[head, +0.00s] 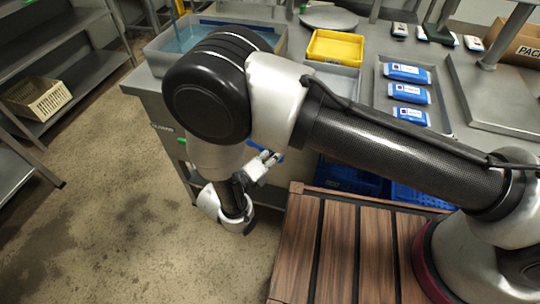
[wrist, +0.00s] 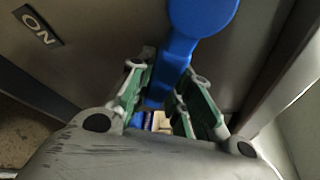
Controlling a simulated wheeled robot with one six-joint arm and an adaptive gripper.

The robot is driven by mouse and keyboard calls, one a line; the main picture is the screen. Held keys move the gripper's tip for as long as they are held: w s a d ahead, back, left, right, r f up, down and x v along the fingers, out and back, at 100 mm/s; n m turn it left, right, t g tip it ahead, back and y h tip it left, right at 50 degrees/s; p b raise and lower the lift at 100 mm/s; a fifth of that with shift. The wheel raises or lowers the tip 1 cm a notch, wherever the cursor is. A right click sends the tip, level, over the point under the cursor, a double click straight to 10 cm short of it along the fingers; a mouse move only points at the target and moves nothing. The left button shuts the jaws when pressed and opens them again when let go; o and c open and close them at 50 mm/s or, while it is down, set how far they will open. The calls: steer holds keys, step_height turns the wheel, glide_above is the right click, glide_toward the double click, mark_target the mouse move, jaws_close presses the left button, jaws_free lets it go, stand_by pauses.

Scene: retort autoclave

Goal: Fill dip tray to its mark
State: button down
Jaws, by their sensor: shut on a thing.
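A grey-walled tray of bluish liquid (head: 158,58), which looks like the dip tray, stands at the back left on the steel bench; my arm hides part of it. A mark on it cannot be made out. My gripper (wrist: 168,90) is shut on a blue lever handle (wrist: 200,14), its green-padded fingers on either side of the narrow part. The handle's rounded end points up in the wrist view. In the head view my gripper (head: 266,160) is low beside the bench front, largely behind my arm.
An ON label (wrist: 40,28) is on the panel beside the handle. A yellow bin (head: 335,46) and a tray with blue packs (head: 408,73) are on the bench. A wooden slatted surface (head: 340,245) lies in front; floor at left is clear.

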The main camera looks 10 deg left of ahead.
mark_target(275, 153)
steer(key=r+n, duration=0.1)
steer(key=r+n+h, duration=0.1)
steer(key=shift+d+n+t, duration=0.35)
steer(key=shift+n+t, duration=0.05)
steer(key=shift+d+r+n+t+h, duration=0.1)
steer(key=shift+r+n+t+h, duration=0.3)
steer(key=shift+r+n, duration=0.65)
steer(key=shift+n, duration=0.25)
steer(key=c, duration=1.3)
jaws_free()
steer(key=shift+f, duration=0.1)
steer(key=v, duration=1.2)
